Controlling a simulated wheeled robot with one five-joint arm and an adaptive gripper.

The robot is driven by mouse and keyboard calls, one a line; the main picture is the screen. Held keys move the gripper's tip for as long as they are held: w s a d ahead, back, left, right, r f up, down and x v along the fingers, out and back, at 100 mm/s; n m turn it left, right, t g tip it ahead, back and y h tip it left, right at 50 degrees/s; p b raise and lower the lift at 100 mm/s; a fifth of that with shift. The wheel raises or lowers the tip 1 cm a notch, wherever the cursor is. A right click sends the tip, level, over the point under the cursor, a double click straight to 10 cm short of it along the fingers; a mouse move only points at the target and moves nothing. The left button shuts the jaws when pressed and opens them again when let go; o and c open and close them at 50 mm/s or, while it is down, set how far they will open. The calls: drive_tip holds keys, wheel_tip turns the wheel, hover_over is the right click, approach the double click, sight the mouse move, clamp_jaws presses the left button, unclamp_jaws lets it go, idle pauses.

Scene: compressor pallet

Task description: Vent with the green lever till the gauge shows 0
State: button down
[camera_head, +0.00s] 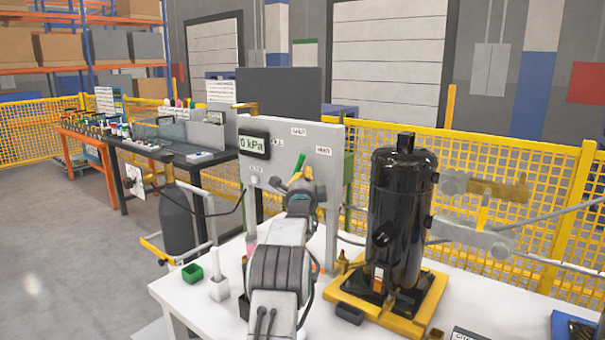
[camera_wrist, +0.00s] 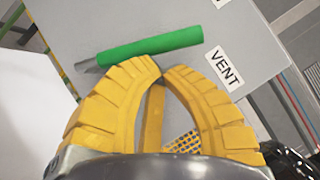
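The gauge (camera_head: 253,144) on the grey panel (camera_head: 283,140) reads 0 kPa. The green lever (camera_wrist: 150,47) lies across the upper part of the wrist view, beside the VENT label (camera_wrist: 226,69). In the head view a green lever (camera_head: 299,163) shows just above my gripper (camera_head: 298,179), in front of the panel. In the wrist view my gripper (camera_wrist: 162,68) has its yellow fingertips drawn together just below the lever. Nothing shows held between them, and the lever appears free of them. Whether a fingertip touches the lever cannot be told.
A black compressor (camera_head: 396,220) stands on a yellow pallet (camera_head: 352,303) right of my arm. A green box (camera_head: 192,274) and a white holder (camera_head: 218,288) are on the white table (camera_head: 262,231). A grey cylinder (camera_head: 177,220) stands left of the table. Yellow fencing (camera_head: 530,230) runs behind.

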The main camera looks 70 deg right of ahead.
sight(297, 167)
drive_tip(key=shift+w, duration=0.15)
drive_tip(key=w+r+n, duration=0.1)
drive_tip(key=r+n+y, duration=0.1)
drive_tip(key=shift+w+d+n, duration=0.2)
drive_tip(key=shift+w+n, duration=0.1)
drive_tip(key=shift+w, duration=0.1)
drive_tip(key=shift+w+d+y, duration=0.2)
drive_tip(key=shift+w+y, duration=0.2)
idle(0.4)
